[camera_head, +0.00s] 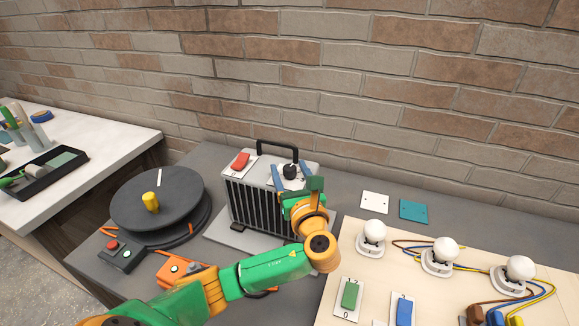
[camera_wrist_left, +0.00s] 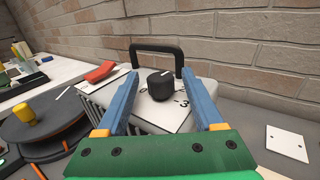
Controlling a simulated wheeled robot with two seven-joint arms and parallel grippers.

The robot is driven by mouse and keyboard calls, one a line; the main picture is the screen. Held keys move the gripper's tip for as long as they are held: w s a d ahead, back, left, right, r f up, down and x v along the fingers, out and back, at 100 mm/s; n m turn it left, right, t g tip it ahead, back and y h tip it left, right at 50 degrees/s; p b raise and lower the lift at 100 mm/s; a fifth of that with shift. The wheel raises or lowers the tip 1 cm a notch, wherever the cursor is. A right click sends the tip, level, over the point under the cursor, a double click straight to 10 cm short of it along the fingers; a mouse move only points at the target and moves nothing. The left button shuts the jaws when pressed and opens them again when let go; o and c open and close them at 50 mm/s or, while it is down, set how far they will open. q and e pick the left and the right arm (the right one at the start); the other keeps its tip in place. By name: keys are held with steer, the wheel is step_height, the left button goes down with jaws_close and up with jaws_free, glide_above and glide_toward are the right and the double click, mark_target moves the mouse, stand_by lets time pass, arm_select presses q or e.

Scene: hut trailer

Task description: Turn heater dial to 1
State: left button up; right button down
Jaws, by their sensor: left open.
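The heater (camera_head: 258,200) is a light grey box with dark vertical fins and a black handle, standing on the grey bench against the brick wall. Its black dial (camera_wrist_left: 161,86) sits on a white plate on top, with a "3" readable to its right. The dial also shows in the head view (camera_head: 290,171). A light mark on the dial points away toward the handle. My left gripper (camera_head: 289,172) is open, its two blue fingers on either side of the dial, apart from it in the left wrist view (camera_wrist_left: 161,88). My right gripper is not in view.
A red rocker switch (camera_head: 241,161) sits left of the dial, and the handle (camera_wrist_left: 157,48) rises behind it. A cable reel (camera_head: 157,196) stands left of the heater. A wooden board with bulbs (camera_head: 440,256) and switches lies to the right.

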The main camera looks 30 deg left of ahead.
arm_select(q)
steer(key=shift+w+a+f, duration=0.15)
steer(key=shift+w+a, duration=0.15)
steer(key=shift+w, duration=0.05)
steer(key=shift+s, duration=0.1)
jaws_close()
steer(key=shift+r+n+g+y, duration=0.2)
steer(key=shift+n+g+y, duration=0.1)
steer(key=shift+n+g, duration=0.1)
steer(key=shift+d+n+g+y+p, duration=0.1)
steer(key=shift+n+g+y+p, duration=0.55)
steer(key=shift+g, duration=0.25)
steer(key=shift+f+n+g+y+b, duration=0.2)
steer(key=shift+n+g+y+b, duration=0.25)
steer(key=shift+n+g, duration=0.55)
steer(key=n+g+b, duration=0.1)
steer(key=g+b, duration=0.1)
steer(key=b, duration=0.1)
steer(key=n+g+y+b, duration=0.1)
steer(key=n+g+b, duration=0.1)
steer(key=g+b, duration=0.1)
steer(key=shift+f+g+y, duration=0.2)
steer(key=shift+g+y, duration=0.1)
steer(key=shift+r+n+g+b, duration=0.2)
steer(key=shift+n+g+b, duration=0.4)
steer(key=shift+b, duration=0.55)
